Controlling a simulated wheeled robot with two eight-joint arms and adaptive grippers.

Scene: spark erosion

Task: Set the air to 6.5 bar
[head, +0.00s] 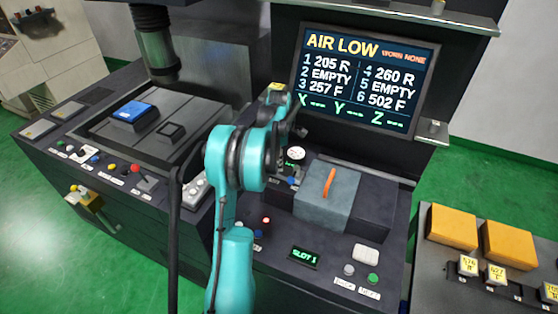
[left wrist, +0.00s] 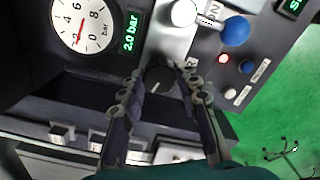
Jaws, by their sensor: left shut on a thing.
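The dark round air knob (left wrist: 158,78) has a pale line on its face. My left gripper (left wrist: 161,72) is closed around it, one finger on each side, in the left wrist view. Beside it are a white round gauge (left wrist: 79,27) in bar, its needle in the low part of the scale, and a green display (left wrist: 131,32) reading 2.0 bar. In the head view the gauge (head: 295,153) is small, and my arm hides the knob. The screen (head: 366,80) shows AIR LOW. My right gripper is not in view.
A blue ball-ended handle (left wrist: 235,31) and a white knob (left wrist: 184,13) stand close to my left gripper. A grey block with an orange lever (head: 329,185) sits right of my arm. Yellow blocks (head: 509,246) lie on a side table at the right.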

